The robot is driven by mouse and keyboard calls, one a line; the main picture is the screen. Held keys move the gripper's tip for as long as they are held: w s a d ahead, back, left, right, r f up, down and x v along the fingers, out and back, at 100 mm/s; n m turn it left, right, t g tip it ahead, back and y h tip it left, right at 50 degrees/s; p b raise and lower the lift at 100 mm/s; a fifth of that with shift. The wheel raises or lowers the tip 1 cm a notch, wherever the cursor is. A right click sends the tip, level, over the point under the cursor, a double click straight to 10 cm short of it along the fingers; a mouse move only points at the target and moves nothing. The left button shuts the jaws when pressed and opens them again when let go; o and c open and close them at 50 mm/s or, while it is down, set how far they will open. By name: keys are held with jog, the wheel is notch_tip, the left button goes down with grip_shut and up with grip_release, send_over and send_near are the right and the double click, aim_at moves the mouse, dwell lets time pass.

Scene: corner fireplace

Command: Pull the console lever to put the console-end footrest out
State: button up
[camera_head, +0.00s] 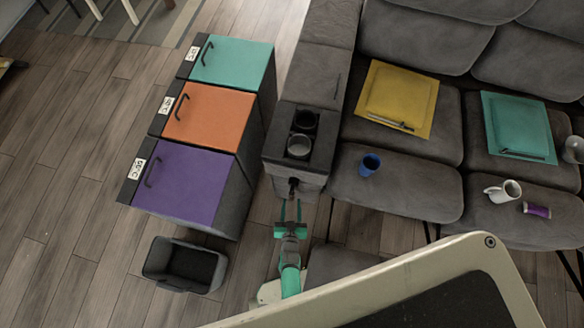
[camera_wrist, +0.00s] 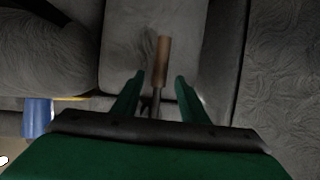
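The console (camera_head: 318,157) is a dark grey block with two cup wells, at the left end of the sofa. The lever (camera_head: 293,183) stands at its front end. In the wrist view the lever (camera_wrist: 162,62) has a brown handle on a thin dark shaft. My green gripper (camera_head: 290,208) is at the console's front. It is open, and in the wrist view its fingers (camera_wrist: 160,80) lie on either side of the lever, with gaps showing. A grey cushion (camera_head: 335,262) low in front of the sofa is partly hidden; I cannot tell whether it is the footrest.
Purple (camera_head: 190,185), orange (camera_head: 207,112) and teal (camera_head: 231,60) lidded bins stand left of the console. An open dark bin (camera_head: 156,262) stands on the floor near my arm. A blue cup (camera_head: 370,164), white mug (camera_head: 496,193) and purple-banded cup (camera_head: 537,210) are on the sofa.

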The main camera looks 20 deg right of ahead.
aim_at(292, 198)
jog(key=shift+x, duration=2.9)
jog(key=shift+d, duration=0.1)
jog(key=c, duration=0.8)
grip_shut()
